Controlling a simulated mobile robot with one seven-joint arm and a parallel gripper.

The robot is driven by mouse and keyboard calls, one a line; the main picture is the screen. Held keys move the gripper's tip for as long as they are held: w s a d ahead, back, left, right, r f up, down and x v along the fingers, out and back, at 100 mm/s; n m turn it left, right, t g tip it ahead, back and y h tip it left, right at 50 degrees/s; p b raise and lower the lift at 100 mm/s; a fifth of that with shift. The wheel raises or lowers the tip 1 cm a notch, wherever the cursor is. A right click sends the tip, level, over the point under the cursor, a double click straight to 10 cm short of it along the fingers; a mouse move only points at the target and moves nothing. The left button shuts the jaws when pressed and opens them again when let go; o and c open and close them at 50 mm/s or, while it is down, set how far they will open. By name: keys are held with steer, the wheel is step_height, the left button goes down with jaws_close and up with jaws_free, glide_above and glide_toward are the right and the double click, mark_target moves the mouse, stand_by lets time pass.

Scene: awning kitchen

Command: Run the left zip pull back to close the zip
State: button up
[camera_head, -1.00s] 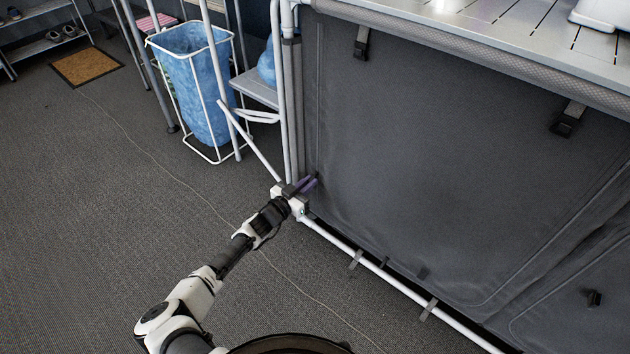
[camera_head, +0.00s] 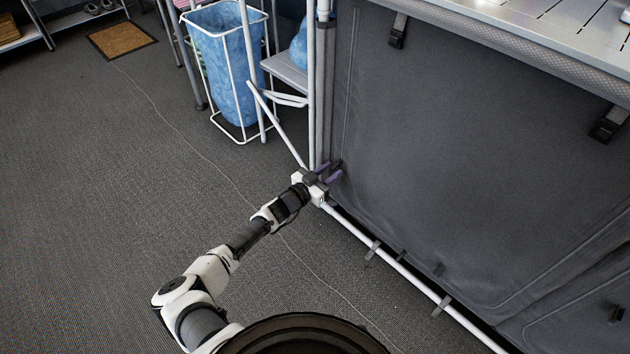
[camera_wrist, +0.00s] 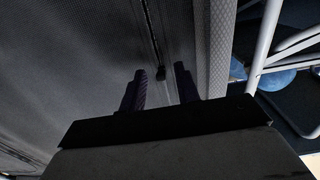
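The dark grey fabric panel (camera_head: 450,150) hangs below the counter. In the wrist view, a dark zip line (camera_wrist: 149,30) runs down it. A small black zip pull (camera_wrist: 160,74) sits at the zip line's lower visible end. My gripper (camera_head: 328,172) is at the panel's lower left corner in the head view, its purple fingers pointing at the fabric. In the wrist view, my gripper (camera_wrist: 162,92) has its two fingers apart, one on each side of the zip line. The pull shows between and just beyond them; I see no contact with it. The gripper body hides the area below.
White frame tubes (camera_head: 400,268) run along the panel's bottom and up its left side. A blue bag in a wire stand (camera_head: 229,70) is behind, to the left. The counter (camera_head: 540,25) is above. The carpet (camera_head: 110,220) at left is clear apart from a thin cable.

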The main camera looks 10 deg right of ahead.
steer(key=p+v, duration=0.3)
steer(key=v, duration=1)
